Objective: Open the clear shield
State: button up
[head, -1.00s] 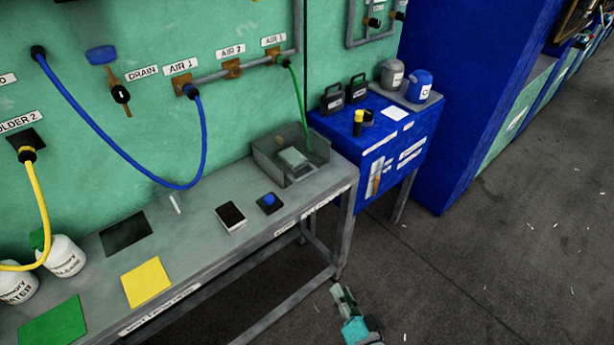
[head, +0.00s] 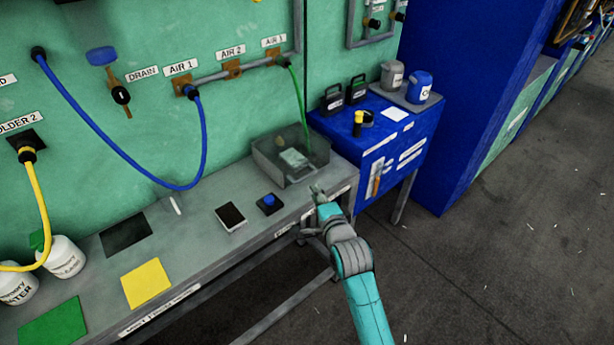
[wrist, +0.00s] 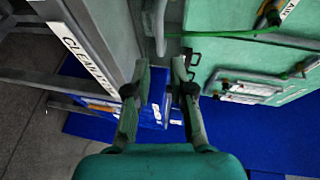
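The clear shield (head: 268,163) is a see-through, grey-tinted box-like guard at the right end of the grey bench, against the green wall. A pale block-shaped part (head: 294,158) shows inside it, and a green hose runs down to it. My gripper (head: 318,191) is just in front of the shield, near the bench's front right corner, and appears apart from it. In the wrist view my gripper (wrist: 162,70) has its two fingers spread with nothing visible between them. I cannot clearly make out the shield in the wrist view.
A blue cabinet (head: 372,175) with bottles and black cases on top stands right of the bench. A blue button (head: 269,202) and a black-topped block (head: 230,215) sit left of the shield. Open floor (head: 500,270) lies to the right.

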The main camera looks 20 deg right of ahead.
aim_at(307, 176)
jog(key=w, duration=0.3)
jog(key=w+f, duration=0.1)
jog(key=w, duration=0.2)
jog(key=w+f, duration=0.1)
jog(key=w, duration=0.2)
jog(key=shift+w+d, duration=0.35)
jog(key=shift+d, duration=0.05)
grip_shut()
